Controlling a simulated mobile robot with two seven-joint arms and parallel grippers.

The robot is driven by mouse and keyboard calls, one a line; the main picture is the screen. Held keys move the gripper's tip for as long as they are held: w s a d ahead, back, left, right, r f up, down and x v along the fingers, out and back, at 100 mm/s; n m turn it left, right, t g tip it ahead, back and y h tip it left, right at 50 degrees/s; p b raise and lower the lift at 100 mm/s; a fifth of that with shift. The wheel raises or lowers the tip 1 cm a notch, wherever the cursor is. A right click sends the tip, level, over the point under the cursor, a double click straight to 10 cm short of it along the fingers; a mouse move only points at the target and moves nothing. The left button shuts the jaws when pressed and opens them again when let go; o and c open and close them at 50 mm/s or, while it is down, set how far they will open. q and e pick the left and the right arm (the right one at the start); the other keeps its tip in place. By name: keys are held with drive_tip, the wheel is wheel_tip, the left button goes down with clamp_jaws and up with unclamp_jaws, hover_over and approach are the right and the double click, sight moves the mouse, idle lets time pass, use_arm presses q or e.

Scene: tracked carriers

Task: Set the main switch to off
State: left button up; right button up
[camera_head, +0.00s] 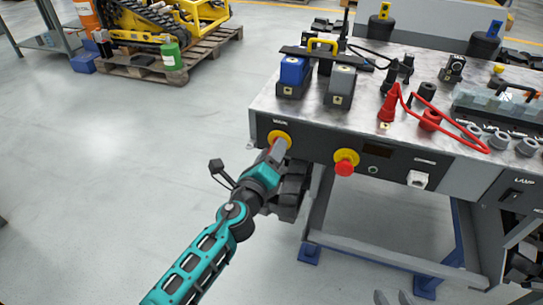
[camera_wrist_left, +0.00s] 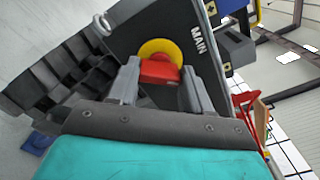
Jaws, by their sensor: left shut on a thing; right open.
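The main switch has a red handle on a round yellow plate (camera_head: 279,139), below the MAIN label at the left end of the bench's front panel. In the left wrist view the red handle (camera_wrist_left: 159,72) sits between the two grey fingers, with the yellow plate behind it. My left gripper (camera_head: 275,150) is shut on this handle. The fingers hide part of it, and I cannot tell its exact turn.
A red mushroom button on a yellow base (camera_head: 346,161) is right of the switch. Blue (camera_head: 294,75) and grey (camera_head: 341,85) blocks, red leads (camera_head: 430,119) and connectors stand on the bench top. A yellow tracked machine (camera_head: 150,20) sits on a pallet behind. The left floor is clear.

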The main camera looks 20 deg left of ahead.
use_arm(q)
drive_tip(key=n+b, duration=0.1)
drive_tip(key=n, duration=0.6)
drive_tip(key=shift+n, duration=0.3)
idle(0.5)
drive_tip(key=o, duration=1.1)
drive_tip(key=shift+f, duration=0.1)
drive_tip(key=shift+c, duration=0.2)
drive_tip(key=shift+s, duration=0.1)
